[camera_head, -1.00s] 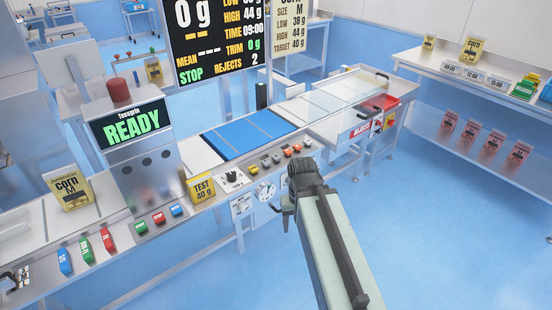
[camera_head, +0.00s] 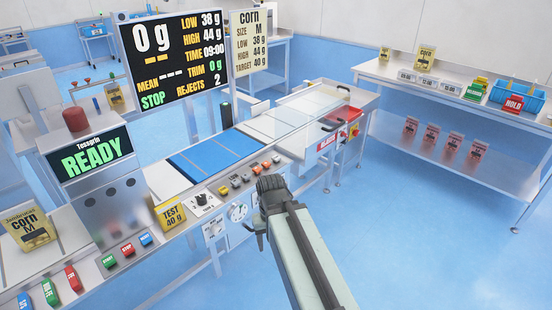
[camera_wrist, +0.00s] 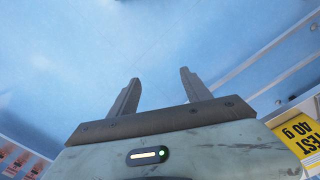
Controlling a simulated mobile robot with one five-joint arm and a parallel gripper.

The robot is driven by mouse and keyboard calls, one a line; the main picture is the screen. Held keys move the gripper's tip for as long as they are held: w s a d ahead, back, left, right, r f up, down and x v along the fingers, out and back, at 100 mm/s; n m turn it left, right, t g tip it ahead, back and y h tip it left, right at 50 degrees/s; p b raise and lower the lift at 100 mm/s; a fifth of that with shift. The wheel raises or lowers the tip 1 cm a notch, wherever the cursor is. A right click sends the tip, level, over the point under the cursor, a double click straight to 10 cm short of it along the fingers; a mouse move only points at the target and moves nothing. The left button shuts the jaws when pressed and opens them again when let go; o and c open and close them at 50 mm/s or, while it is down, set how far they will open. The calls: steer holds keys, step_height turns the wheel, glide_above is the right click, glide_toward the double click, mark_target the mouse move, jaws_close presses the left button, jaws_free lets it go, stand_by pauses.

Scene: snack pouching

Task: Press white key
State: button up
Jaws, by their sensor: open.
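A row of small coloured keys (camera_head: 250,174) runs along the front edge of the conveyor machine in the head view. A couple of them look pale or grey, but they are too small for me to tell which is white. My gripper (camera_wrist: 160,75) is open and empty in the wrist view, with blue floor beyond its fingers. In the head view my arm reaches forward just in front of the key row. My gripper's fingers are mostly hidden behind the arm there, apart from the keys.
A yellow test pouch (camera_head: 170,213) stands left of the keys, beside a dark knob (camera_head: 201,199). The READY display (camera_head: 93,154) stands farther left. A blue conveyor belt (camera_head: 211,153) lies behind the keys. A steel shelf table (camera_head: 447,92) stands right, across open floor.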

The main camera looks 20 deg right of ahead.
jaws_close()
stand_by(1.5)
